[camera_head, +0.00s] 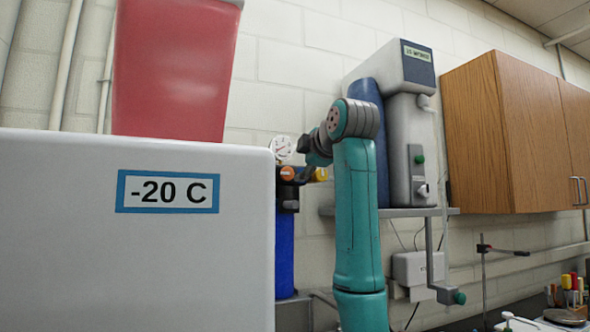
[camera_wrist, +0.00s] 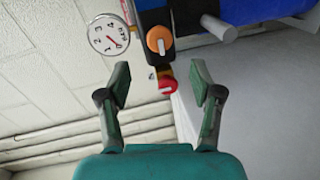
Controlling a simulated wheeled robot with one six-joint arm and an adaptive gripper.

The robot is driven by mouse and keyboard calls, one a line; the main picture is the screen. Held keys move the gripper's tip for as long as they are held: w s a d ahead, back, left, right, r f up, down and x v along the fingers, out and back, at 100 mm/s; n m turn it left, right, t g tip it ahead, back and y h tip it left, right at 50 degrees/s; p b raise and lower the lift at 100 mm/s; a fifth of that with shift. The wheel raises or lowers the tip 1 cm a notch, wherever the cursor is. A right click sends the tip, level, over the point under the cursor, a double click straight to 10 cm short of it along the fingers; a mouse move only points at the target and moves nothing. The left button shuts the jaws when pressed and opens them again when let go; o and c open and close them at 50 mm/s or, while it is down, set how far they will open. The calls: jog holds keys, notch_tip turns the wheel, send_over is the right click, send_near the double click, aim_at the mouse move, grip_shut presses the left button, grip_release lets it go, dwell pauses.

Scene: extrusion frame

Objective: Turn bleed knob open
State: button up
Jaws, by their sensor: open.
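A small red knob (camera_wrist: 167,85) with a white mark shows in the wrist view, below a larger orange knob (camera_wrist: 159,39) with a white pointer. Which of them is the bleed knob cannot be told by label. My gripper (camera_wrist: 160,82) is open, its two fingers apart on either side of the red knob in the picture. No contact is visible, and the depth between them is unclear. In the head view my gripper (camera_head: 308,168) is beside the orange knob (camera_head: 288,173) at the top of the blue filter housing; the red knob is not distinguishable there.
A round pressure gauge (camera_wrist: 108,34) sits beside the knobs. The blue housing (camera_head: 284,250) hangs below them in the head view. A white -20 C freezer (camera_head: 130,260) fills the left foreground. A shelf with a grey-and-blue unit (camera_head: 410,140) stands to the right.

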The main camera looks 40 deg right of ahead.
jog(key=shift+v, duration=1.35)
